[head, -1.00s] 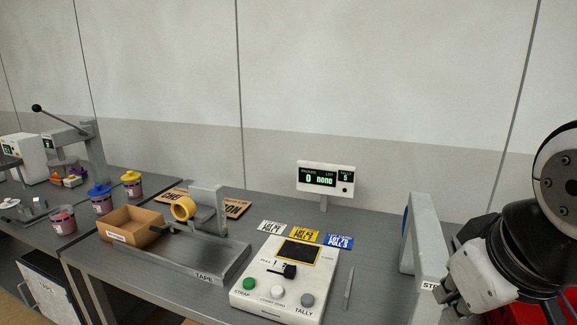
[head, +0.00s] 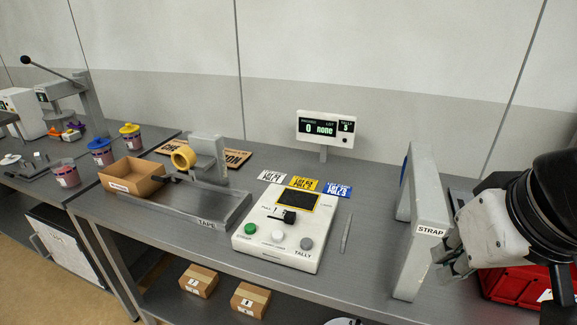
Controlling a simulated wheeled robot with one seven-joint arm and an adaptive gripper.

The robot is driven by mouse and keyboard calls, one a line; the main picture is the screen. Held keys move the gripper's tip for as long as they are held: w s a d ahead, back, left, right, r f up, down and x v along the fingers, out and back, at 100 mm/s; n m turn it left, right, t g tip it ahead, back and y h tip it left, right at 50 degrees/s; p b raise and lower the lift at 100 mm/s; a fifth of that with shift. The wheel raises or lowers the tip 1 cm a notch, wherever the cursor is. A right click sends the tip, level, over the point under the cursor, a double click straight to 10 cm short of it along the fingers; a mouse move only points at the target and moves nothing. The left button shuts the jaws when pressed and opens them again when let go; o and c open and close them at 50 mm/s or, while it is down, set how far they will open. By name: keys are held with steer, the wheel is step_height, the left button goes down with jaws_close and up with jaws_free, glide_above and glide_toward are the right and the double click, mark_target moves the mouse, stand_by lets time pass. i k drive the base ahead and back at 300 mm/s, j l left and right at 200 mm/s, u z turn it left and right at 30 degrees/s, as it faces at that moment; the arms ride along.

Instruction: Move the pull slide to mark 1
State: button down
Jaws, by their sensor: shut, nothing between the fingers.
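The pull slide is a black knob (head: 288,216) in a short slot on the white control box (head: 262,239). Small marks stand above the slot; a 1 shows to the left of the knob, and the knob hides part of the row. Green, white and grey buttons lie in front of the slide. My gripper (head: 449,262) is at the right edge of the head view, behind and beside the strap frame (head: 428,265), well to the right of the slide. It is shut and empty; its fingertips are small and partly hidden.
The grey strap frame stands between my gripper and the control box. A thin metal tool (head: 346,234) lies right of the box. A display (head: 326,128) reads 0 and none. A tape dispenser (head: 205,162) and cardboard tray (head: 130,186) stand left. A red bin (head: 515,285) is at right.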

mark_target(290, 218)
steer(key=i+j, duration=0.2)
steer(key=j, duration=0.15)
steer(key=i+j, duration=0.15)
steer(key=j, duration=0.2)
steer(key=i+j, duration=0.2)
steer(key=j, duration=0.15)
steer(key=z, duration=0.05)
